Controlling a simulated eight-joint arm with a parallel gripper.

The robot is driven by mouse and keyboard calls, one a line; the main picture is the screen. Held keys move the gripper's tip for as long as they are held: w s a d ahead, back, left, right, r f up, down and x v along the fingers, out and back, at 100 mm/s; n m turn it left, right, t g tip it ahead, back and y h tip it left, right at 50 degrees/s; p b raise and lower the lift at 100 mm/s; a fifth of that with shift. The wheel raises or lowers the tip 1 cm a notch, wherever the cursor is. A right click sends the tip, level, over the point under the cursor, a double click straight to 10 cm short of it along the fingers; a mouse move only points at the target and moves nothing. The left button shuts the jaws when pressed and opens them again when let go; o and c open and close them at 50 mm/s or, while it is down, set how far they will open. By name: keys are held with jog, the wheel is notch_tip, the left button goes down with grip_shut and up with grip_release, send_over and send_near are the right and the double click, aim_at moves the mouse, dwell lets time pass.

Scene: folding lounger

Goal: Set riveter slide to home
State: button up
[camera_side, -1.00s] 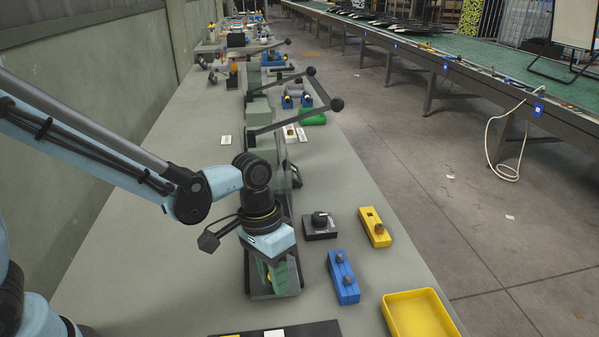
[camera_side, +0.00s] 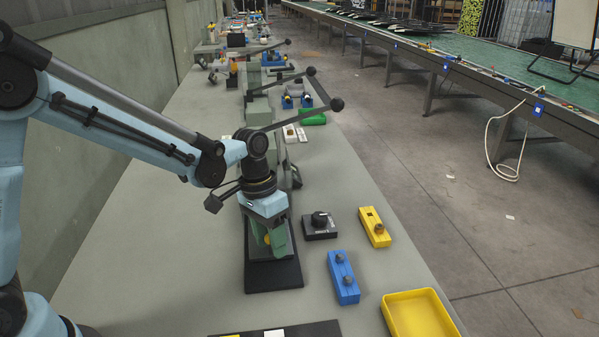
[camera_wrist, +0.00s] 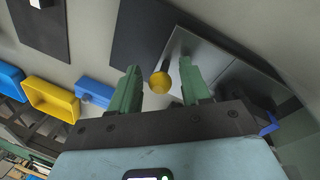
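The riveter slide's round yellow knob (camera_wrist: 160,82) shows in the wrist view, on a dark rod by a grey metal plate (camera_wrist: 205,65). My gripper (camera_wrist: 159,68) has its two green fingers on either side of the knob, with a narrow gap at each side. In the side view my gripper (camera_side: 269,246) points down over the riveter's black base plate (camera_side: 273,278). A bit of yellow shows between the fingers there. Most of the slide is hidden behind my wrist and fingers in the side view.
A black box with a knob (camera_side: 320,227), a yellow block (camera_side: 375,228), a blue two-button block (camera_side: 343,278) and a yellow tray (camera_side: 418,314) stand right of the riveter. Lever-arm machines (camera_side: 262,112) line the bench behind. The bench left of the riveter is clear.

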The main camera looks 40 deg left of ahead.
notch_tip(320, 180, up, 12)
jog(key=a, duration=0.2)
jog(key=shift+w+a, duration=0.15)
jog(key=shift+w, duration=0.05)
dwell(0.5)
jog(key=shift+f, duration=0.1)
jog(key=d+y, duration=0.4)
jog(key=d, duration=0.1)
jog(key=shift+t, duration=0.4)
jog(key=a+f, duration=0.1)
jog(key=f, duration=0.7)
jog(key=a+f, duration=0.1)
jog(key=f, duration=0.3)
jog(key=shift+s+a, duration=0.2)
jog(key=shift+a, duration=0.15)
jog(key=shift+c, duration=0.3)
grip_shut()
